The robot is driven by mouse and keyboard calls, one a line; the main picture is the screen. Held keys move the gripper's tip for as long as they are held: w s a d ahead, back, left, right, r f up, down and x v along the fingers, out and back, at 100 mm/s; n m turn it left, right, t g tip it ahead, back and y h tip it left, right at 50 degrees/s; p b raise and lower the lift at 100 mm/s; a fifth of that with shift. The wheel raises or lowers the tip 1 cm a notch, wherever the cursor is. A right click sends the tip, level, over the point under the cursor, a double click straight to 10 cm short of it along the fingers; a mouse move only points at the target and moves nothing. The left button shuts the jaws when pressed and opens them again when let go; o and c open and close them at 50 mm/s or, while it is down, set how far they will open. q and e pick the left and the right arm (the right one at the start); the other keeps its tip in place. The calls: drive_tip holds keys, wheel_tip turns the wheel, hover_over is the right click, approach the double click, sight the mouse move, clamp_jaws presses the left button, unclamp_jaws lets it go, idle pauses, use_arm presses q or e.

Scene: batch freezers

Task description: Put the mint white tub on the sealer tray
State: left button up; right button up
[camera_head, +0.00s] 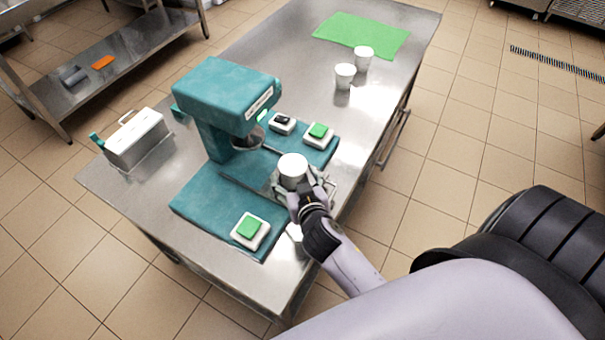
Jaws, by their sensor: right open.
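A white tub (293,168) stands upright at the metal sealer tray (278,186) on the teal sealer (225,100). My right gripper (303,187) is open at the near side of the tub, its fingers close around the tub's lower part. The fingers and tray edge overlap, so I cannot tell whether they touch the tub or whether its base rests fully on the tray. Two more white tubs (345,76) (364,58) stand farther back on the steel table. No mint marking is readable on any tub. My left gripper is out of view.
Green buttons on white boxes (250,230) (319,134) flank the tray on the sealer base. A small box with a black switch (282,123) is behind. A metal box (136,138) stands left; a green mat (362,34) lies at the far end. The right tabletop is mostly clear.

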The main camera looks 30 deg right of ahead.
drive_tip(key=b+v, duration=0.1)
drive_tip(key=v, duration=0.9)
drive_tip(key=shift+s+a, duration=0.15)
drive_tip(key=shift+s, duration=0.15)
